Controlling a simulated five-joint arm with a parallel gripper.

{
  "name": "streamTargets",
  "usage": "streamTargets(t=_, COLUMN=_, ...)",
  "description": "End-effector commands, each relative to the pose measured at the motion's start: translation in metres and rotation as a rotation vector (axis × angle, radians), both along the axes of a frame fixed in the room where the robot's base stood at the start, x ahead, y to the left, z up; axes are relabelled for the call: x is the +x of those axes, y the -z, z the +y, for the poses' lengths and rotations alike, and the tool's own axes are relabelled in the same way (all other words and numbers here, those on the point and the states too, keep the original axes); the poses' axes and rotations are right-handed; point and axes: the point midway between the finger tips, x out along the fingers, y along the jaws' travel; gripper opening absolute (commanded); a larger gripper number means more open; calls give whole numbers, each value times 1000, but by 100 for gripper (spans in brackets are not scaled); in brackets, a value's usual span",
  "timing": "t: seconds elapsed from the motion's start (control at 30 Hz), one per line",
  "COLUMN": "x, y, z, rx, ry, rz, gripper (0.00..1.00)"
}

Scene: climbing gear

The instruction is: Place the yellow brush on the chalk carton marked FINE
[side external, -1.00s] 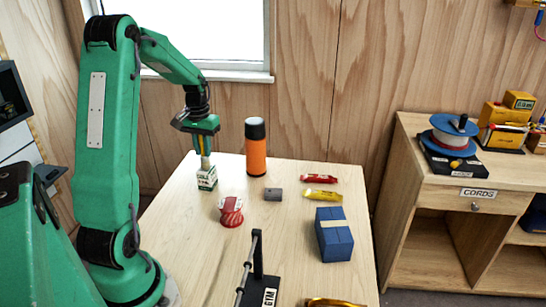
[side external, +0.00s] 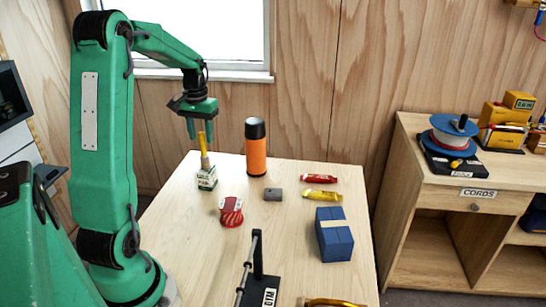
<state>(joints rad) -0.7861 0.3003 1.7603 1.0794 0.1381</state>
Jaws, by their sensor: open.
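The yellow brush (side external: 203,146) stands upright, handle up and pale bristles down, on top of a small white and green carton (side external: 207,180) at the table's back left. The print on the carton is too small to read. My gripper (side external: 200,128) is open and empty. It hangs above the brush, with its two green fingers pointing down near the top of the handle and apart from it as far as this view shows.
An orange bottle (side external: 256,150) with a black cap stands right of the carton.

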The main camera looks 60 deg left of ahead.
Motion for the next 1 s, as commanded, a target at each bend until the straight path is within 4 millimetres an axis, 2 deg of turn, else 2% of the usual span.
streamTargets(t=0.2, x=1, y=-38, z=0, rx=3, ry=0, rz=-3, gripper=41)
streamTargets(t=0.43, x=0, y=-64, z=0, rx=1, ry=0, rz=-2, gripper=41)
streamTargets(t=0.6, x=0, y=-71, z=0, rx=0, ry=0, rz=0, gripper=41)
streamTargets(t=1.0, x=0, y=-72, z=0, rx=0, ry=0, rz=0, gripper=41)
